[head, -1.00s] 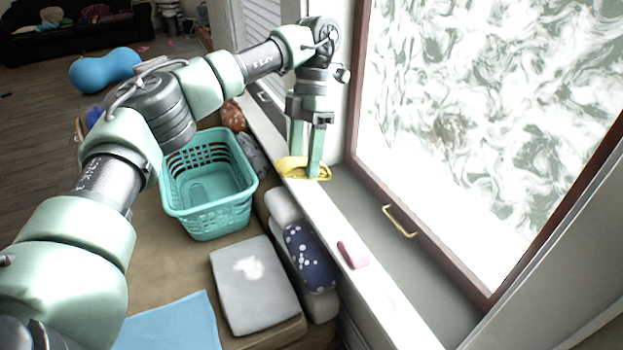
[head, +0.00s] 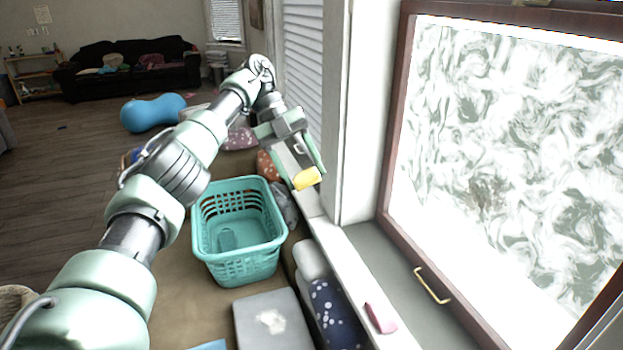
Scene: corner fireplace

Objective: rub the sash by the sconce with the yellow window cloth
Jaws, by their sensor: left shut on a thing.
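My left gripper (head: 306,175) is shut on the yellow cloth (head: 307,179). It holds the cloth above the far part of the white sill, left of the window. The window sash (head: 399,140) has a dark reddish-brown frame around a pane covered in white swirls. A brass handle (head: 432,286) is at the bottom of the sash. The cloth is apart from the sash. I cannot make out a sconce. My right gripper is not in view.
A teal laundry basket (head: 238,262) stands on the brown seat left of the sill. A pink block (head: 380,318) lies on the near sill (head: 345,262). A navy dotted cushion (head: 333,312) and a grey folded item (head: 275,335) lie below. A white wall post (head: 355,110) stands between gripper and sash.

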